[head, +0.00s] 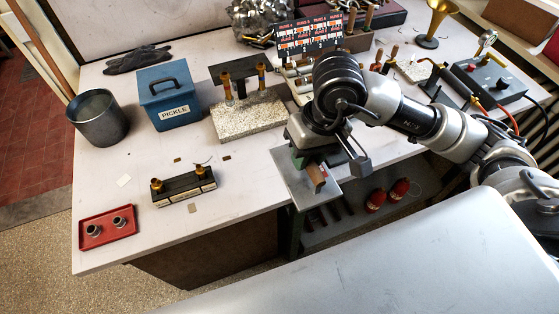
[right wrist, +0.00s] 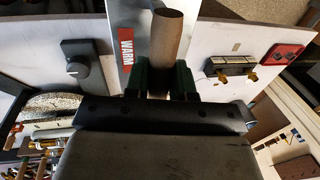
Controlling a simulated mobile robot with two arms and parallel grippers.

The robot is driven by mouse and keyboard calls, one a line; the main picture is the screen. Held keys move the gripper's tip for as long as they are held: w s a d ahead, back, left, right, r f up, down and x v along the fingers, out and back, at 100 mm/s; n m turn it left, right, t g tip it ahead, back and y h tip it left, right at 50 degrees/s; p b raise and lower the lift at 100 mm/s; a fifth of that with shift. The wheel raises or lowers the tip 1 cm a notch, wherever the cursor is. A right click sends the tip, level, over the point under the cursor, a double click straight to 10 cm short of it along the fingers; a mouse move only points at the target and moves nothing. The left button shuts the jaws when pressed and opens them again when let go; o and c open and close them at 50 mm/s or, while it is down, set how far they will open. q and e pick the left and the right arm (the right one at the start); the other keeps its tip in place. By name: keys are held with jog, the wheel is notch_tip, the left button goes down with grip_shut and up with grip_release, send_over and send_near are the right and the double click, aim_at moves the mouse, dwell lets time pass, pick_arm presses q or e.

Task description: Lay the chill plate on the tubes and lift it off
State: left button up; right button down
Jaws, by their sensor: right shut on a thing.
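My right gripper (head: 308,163) is shut on the wooden handle (right wrist: 167,40) of a flat silver plate (head: 292,186), which I take for the chill plate. A red label reading WARM (right wrist: 126,45) is on the plate. I hold it by the table's front edge, apart from the tubes. Two upright brass-coloured tubes (head: 226,88) stand at a pale speckled block (head: 250,120), with a black T-shaped piece between them. A black fixture (head: 184,190) with two short brass pieces on top lies near the front left. My left gripper is not in view.
A blue PICKLE box (head: 168,98), a grey pot (head: 97,117) and a red tray (head: 107,228) with two small cups stand at left. A dark box with a knob (right wrist: 75,68) is beside the plate in the wrist view. The front middle of the table is mostly clear.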

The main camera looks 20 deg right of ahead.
jog(key=w+a+f+p, duration=0.1)
jog(key=w+f, duration=0.2)
jog(key=w+a+f+p, duration=0.1)
jog(key=w+f, duration=0.2)
jog(key=w+a+f+p, duration=0.1)
jog(key=w+f+p, duration=0.1)
jog(key=w+f, duration=0.1)
jog(key=shift+w+a+f, duration=0.35)
jog(key=shift+w, duration=0.1)
jog(key=shift+f, duration=0.2)
jog(key=c, duration=1.9)
grip_release()
jog(key=shift+o, duration=0.2)
jog(key=shift+f+b, duration=0.15)
jog(key=shift+b, duration=0.2)
grip_shut()
jog(key=o, duration=0.9)
grip_release()
